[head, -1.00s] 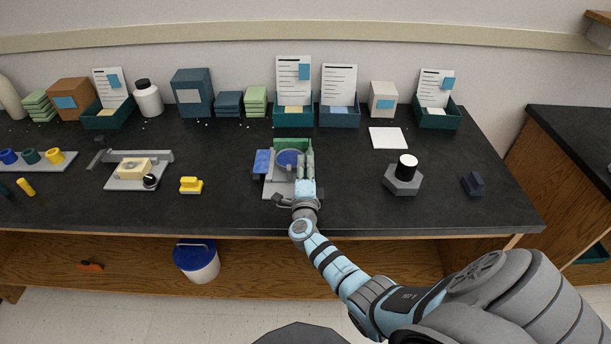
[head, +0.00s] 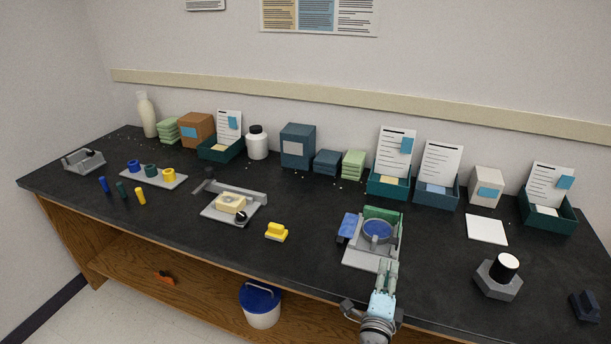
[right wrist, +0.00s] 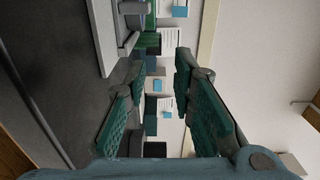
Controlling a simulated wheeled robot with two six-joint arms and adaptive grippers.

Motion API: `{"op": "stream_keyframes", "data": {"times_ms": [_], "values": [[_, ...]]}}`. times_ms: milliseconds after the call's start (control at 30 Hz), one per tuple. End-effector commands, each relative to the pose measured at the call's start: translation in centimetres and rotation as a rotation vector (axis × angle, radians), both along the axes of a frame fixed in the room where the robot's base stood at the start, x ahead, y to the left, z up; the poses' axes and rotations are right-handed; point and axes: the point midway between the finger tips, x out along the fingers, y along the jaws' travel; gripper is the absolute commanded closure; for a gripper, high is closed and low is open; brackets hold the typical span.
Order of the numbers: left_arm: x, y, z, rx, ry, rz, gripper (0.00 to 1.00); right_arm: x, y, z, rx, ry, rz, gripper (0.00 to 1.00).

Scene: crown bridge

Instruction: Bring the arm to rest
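My right gripper (head: 386,268) is at the front edge of the dark bench, just in front of a grey fixture (head: 362,262). In the right wrist view its two green-padded fingers (right wrist: 158,75) stand apart with nothing between them. The fixture holds a round blue piece (head: 377,231), with a green block (head: 384,214) behind and a blue block (head: 348,225) at its left. The fingers look apart from the blue piece. My left gripper is not in view.
A yellow block (head: 276,232) and a grey plate with a lever (head: 232,216) lie to the left. A grey hexagonal base with a white-topped black cylinder (head: 498,279) stands to the right. Trays and boxes line the back. A blue-lidded bucket (head: 261,305) stands below.

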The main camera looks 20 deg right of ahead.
Motion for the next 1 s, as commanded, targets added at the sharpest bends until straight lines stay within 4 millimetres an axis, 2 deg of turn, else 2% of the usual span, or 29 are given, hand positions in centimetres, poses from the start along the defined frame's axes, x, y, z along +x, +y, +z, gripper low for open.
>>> {"op": "stream_keyframes", "data": {"times_ms": [67,167,200,267,300,333,400,433,533,633,767,900,933,1000], "values": [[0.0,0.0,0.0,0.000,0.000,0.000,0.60,0.1,0.3,0.3,-0.016,-0.002,0.021,0.77],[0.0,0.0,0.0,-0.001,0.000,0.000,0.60,0.8,3.0,2.1,-0.126,0.001,0.181,0.77],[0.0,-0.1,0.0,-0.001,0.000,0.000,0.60,1.0,5.4,3.2,-0.215,0.014,0.302,0.77],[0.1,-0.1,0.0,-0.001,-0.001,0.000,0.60,0.4,10.1,4.1,-0.391,0.070,0.528,0.77],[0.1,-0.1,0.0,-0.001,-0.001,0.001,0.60,-0.7,13.3,3.7,-0.524,0.137,0.686,0.77],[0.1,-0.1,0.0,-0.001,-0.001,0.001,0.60,-1.9,15.4,2.9,-0.620,0.203,0.796,0.77],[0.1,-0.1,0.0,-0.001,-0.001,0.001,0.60,-5.3,18.3,0.3,-0.808,0.377,1.006,0.77],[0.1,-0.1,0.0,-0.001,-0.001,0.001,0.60,-6.9,18.8,-0.9,-0.874,0.455,1.076,0.77],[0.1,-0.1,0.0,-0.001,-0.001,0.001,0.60,-11.8,18.5,-4.4,-1.031,0.715,1.244,0.77],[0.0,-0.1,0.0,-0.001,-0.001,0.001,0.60,-16.3,16.6,-6.6,-1.117,0.955,1.341,0.77],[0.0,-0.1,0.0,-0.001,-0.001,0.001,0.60,-21.3,13.4,-7.8,-1.164,1.230,1.406,0.77],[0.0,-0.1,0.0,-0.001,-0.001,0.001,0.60,-26.4,9.8,-7.7,-1.158,1.501,1.432,0.77],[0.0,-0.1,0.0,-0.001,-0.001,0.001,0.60,-26.7,9.4,-8.5,-1.150,1.530,1.436,0.77],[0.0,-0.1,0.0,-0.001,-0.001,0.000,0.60,-26.0,9.3,-11.5,-1.135,1.537,1.446,0.77]]}}
